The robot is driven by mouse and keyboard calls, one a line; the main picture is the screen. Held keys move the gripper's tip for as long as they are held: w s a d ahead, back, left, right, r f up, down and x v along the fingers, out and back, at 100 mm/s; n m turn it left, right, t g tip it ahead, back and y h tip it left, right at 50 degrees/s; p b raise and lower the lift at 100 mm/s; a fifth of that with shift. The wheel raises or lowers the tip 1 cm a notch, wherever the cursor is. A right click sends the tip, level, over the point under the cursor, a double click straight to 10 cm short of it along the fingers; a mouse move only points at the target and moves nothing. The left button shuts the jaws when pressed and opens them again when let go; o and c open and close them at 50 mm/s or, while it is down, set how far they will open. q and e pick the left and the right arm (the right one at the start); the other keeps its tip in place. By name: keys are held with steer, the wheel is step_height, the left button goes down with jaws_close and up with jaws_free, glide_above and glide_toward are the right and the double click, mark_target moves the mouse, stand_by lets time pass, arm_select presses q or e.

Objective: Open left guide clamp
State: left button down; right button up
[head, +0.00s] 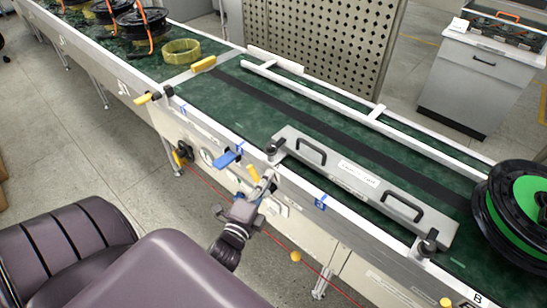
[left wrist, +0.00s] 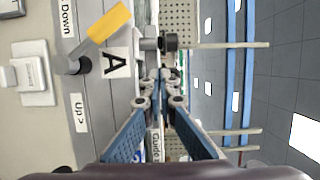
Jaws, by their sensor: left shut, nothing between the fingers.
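The guide bar (head: 350,180), a long grey plate with two black handles, lies over the green conveyor belt in the head view. The left guide clamp (head: 272,151), a small grey fitting with a dark knob, is at its near-left end. What looks like the same knob shows ahead of the fingers in the left wrist view (left wrist: 168,41). A similar clamp (head: 428,240) is at the bar's right end. My left gripper (head: 267,177) is shut and empty, just below the left clamp at the conveyor's front side. It shows in the wrist view too (left wrist: 161,82). Contact with the clamp cannot be told.
A yellow lever (left wrist: 110,22) beside an "A" label stands close left of the fingers in the wrist view. A blue part (head: 228,158) sticks out from the conveyor's front. A black and green reel (head: 517,210) stands at the right. A yellow ring (head: 181,50) lies upstream.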

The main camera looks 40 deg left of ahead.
arm_select(q)
steer(key=shift+s+d, duration=0.1)
steer(key=shift+s, duration=0.25)
